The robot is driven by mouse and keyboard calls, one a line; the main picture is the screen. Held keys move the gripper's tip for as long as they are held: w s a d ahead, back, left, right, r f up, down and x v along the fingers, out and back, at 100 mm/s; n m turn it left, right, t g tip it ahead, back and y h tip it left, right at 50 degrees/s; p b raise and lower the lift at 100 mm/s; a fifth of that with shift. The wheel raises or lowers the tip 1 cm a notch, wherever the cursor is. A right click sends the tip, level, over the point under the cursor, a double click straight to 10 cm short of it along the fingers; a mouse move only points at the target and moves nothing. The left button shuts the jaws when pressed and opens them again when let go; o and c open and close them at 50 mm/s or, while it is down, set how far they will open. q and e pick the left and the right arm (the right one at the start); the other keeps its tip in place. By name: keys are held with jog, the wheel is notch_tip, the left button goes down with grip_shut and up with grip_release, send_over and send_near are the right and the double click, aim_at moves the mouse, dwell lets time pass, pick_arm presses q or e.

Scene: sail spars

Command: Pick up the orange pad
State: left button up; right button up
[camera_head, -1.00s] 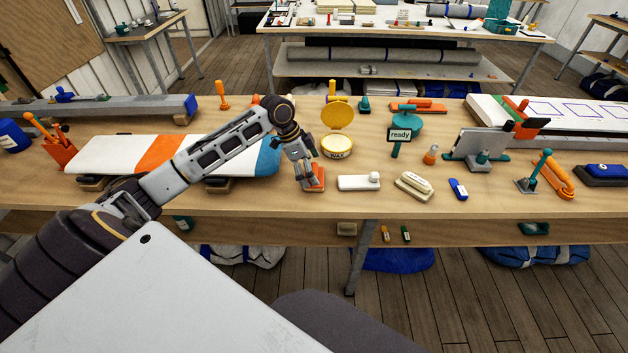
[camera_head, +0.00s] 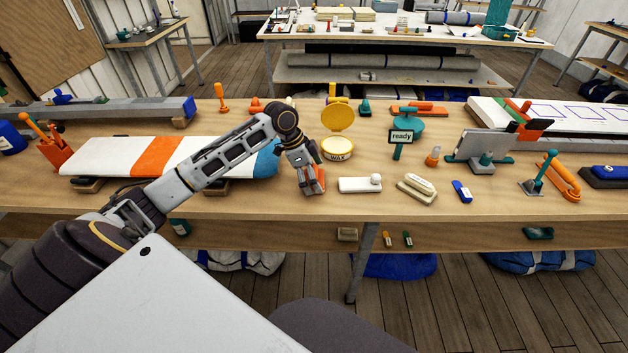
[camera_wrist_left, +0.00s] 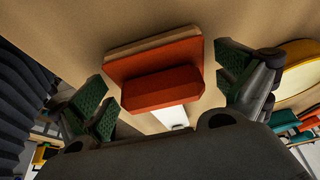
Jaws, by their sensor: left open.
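The orange pad (camera_wrist_left: 160,72) lies on the wooden bench, with a raised orange block on top and a pale layer along one edge. In the head view the pad (camera_head: 318,183) is partly hidden by my left gripper (camera_head: 311,188). In the left wrist view my left gripper (camera_wrist_left: 165,88) is open, with its green fingertips on either side of the pad. Gaps show between the fingertips and the pad, and nothing is held. My right gripper is not in view.
A striped board (camera_head: 115,157) lies to the left under my arm. The bench front edge is close.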

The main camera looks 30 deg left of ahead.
pick_arm(q)
jog(key=shift+c, duration=0.3)
jog(key=c, duration=0.8)
jog(key=shift+r, duration=0.25)
jog(key=shift+c, duration=0.2)
